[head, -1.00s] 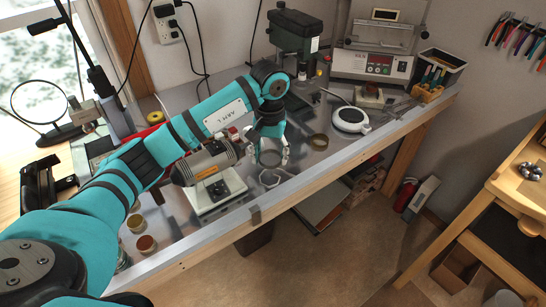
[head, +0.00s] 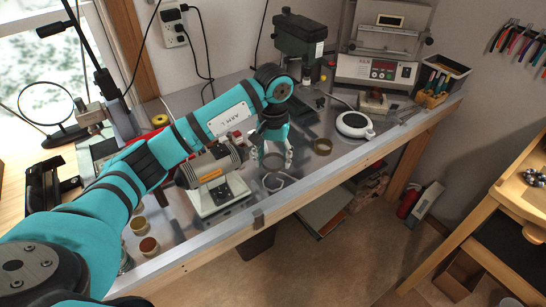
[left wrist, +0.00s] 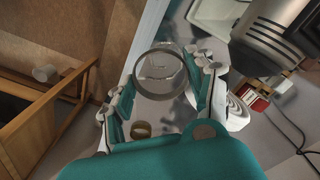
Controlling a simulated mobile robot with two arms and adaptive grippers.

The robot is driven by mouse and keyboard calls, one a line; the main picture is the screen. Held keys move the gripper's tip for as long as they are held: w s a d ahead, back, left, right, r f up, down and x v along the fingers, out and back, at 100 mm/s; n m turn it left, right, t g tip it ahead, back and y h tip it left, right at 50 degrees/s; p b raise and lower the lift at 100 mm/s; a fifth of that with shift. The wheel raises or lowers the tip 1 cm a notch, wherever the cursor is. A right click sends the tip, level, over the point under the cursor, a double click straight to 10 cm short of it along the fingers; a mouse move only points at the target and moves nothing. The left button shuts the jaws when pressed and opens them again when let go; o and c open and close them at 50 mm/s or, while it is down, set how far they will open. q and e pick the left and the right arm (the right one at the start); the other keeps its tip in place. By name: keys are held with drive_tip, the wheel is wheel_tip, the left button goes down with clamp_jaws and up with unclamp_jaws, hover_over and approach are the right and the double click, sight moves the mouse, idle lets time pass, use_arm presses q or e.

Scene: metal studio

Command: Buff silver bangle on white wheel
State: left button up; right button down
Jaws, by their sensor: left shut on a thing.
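My left gripper (head: 272,160) hangs over the metal bench, just right of the grey polishing motor (head: 208,168). In the left wrist view its fingers (left wrist: 163,90) close on the silver bangle (left wrist: 140,87) from both sides, with the ring's opening facing the camera. In the head view the wheel is largely hidden by my gripper. My right gripper is not in view.
Small round tins (head: 149,246) are at the front left. A green machine (head: 300,38) stands behind. The bench's front edge (head: 300,195) is near the gripper.

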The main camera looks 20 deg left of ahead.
use_arm(q)
drive_tip(key=shift+w+r+b, duration=0.3)
drive_tip(key=shift+b, duration=0.05)
idle(0.7)
drive_tip(key=shift+a+b, duration=0.1)
drive_tip(key=shift+b, duration=1.5)
idle(2.4)
drive_tip(key=shift+s+f, duration=0.1)
